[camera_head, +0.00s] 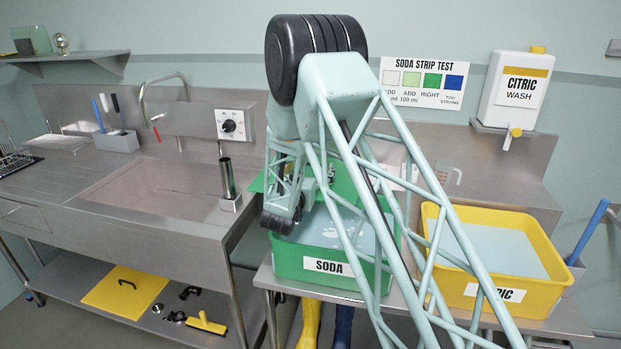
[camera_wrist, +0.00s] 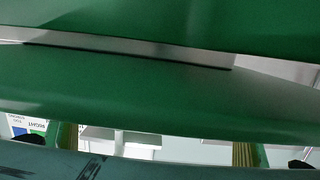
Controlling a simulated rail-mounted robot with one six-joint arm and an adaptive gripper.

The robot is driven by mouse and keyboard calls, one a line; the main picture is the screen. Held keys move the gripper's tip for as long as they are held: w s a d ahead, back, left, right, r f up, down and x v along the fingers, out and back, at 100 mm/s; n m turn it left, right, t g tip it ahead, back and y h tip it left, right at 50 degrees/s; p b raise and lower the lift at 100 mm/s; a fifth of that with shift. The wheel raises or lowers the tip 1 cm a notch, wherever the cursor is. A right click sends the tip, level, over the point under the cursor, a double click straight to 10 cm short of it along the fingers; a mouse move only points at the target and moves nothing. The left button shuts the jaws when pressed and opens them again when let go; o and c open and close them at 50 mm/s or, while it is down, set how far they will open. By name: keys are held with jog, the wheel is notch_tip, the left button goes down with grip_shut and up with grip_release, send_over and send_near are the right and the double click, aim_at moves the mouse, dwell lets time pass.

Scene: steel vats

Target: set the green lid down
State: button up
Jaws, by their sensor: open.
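The green lid (camera_head: 257,183) shows in part behind my arm in the head view, at the back of the green tub (camera_head: 319,267) labelled SODA. My arm hides its middle. The tub holds a pale liquid with white patches. In the wrist view a broad green surface (camera_wrist: 130,88) lies very close across the picture, with a second green surface above it; I cannot tell for certain which is the lid. My gripper (camera_wrist: 155,148) is open, its two fingers apart at the bottom of the wrist view. I cannot tell whether they touch the lid. The head view hides the fingertips.
A yellow tub (camera_head: 489,290) of pale liquid stands to the right. A steel sink (camera_head: 150,190) is at left. A yellow lid (camera_head: 125,292) lies on the lower shelf. A white citric wash container (camera_head: 515,92) stands at back right. The tubs stand close together.

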jog(key=shift+w, duration=0.2)
jog(key=shift+c, duration=0.5)
jog(key=c, duration=1)
jog(key=shift+r, duration=0.15)
jog(key=shift+r+p, duration=0.7)
jog(key=shift+r, duration=1.05)
jog(key=s+d, duration=0.1)
jog(key=s, duration=0.4)
jog(key=s+d+p, duration=0.1)
jog(key=s, duration=0.4)
jog(key=s+d+r+p, duration=0.1)
jog(key=s, duration=0.4)
jog(key=shift+s+d+r, duration=0.1)
jog(key=shift+s+d, duration=0.2)
jog(key=shift+d, duration=0.05)
jog(key=shift+c, duration=0.3)
jog(key=shift+d, duration=0.15)
